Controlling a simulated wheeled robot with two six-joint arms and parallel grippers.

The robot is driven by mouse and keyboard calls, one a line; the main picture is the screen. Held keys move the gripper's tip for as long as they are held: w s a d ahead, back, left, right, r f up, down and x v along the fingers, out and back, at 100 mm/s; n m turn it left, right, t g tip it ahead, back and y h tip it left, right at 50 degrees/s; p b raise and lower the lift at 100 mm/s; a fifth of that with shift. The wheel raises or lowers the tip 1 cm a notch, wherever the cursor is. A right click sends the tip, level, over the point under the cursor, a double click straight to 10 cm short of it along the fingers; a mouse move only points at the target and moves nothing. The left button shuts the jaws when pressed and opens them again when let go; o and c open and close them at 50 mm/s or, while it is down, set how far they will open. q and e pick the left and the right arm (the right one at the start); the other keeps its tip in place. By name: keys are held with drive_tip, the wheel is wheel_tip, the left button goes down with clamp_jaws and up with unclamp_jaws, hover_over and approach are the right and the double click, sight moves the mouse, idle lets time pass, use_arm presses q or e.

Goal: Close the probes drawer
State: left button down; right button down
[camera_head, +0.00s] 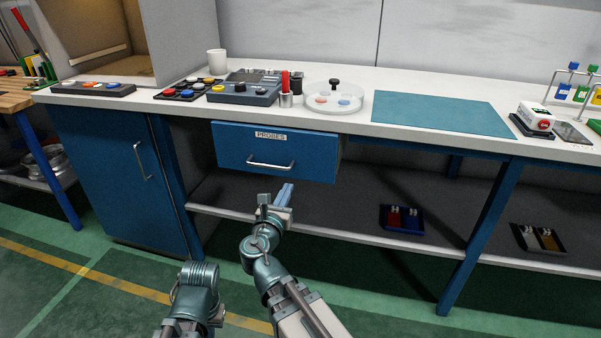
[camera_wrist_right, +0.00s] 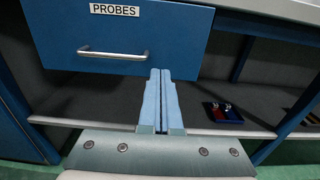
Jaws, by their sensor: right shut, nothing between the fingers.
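The probes drawer (camera_head: 270,153) is a blue drawer with a white PROBES label and a silver bar handle (camera_head: 270,165), under the worktop. Its front stands out from the bench and part of its right side shows, so it is partly open. It also fills the upper left of the right wrist view (camera_wrist_right: 120,40), with its handle (camera_wrist_right: 113,53). My right gripper (camera_head: 284,192) is shut and empty, with blue fingers together just below the drawer front, to the right of the handle. Whether the fingertips touch the drawer I cannot tell.
The white worktop (camera_head: 440,85) above carries a teal mat (camera_head: 440,113), a round clear dish (camera_head: 335,97) and a dark blue device (camera_head: 243,93). A blue cabinet (camera_head: 125,180) stands left of the drawer. The lower shelf (camera_head: 340,225) holds small trays (camera_head: 401,219).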

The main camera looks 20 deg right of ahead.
sight(302, 158)
drive_tip(key=x, duration=1.4)
drive_tip(key=x, duration=0.4)
drive_tip(key=shift+w+d, duration=0.1)
drive_tip(key=shift+w, duration=0.05)
drive_tip(key=shift+w+d+r, duration=0.1)
drive_tip(key=shift+d, duration=0.05)
use_arm(q)
drive_tip(key=shift+s+a, duration=0.1)
drive_tip(key=shift+a, duration=0.5)
use_arm(e)
drive_tip(key=v, duration=1.4)
drive_tip(key=shift+s+a, duration=0.2)
drive_tip(key=shift+s, duration=0.05)
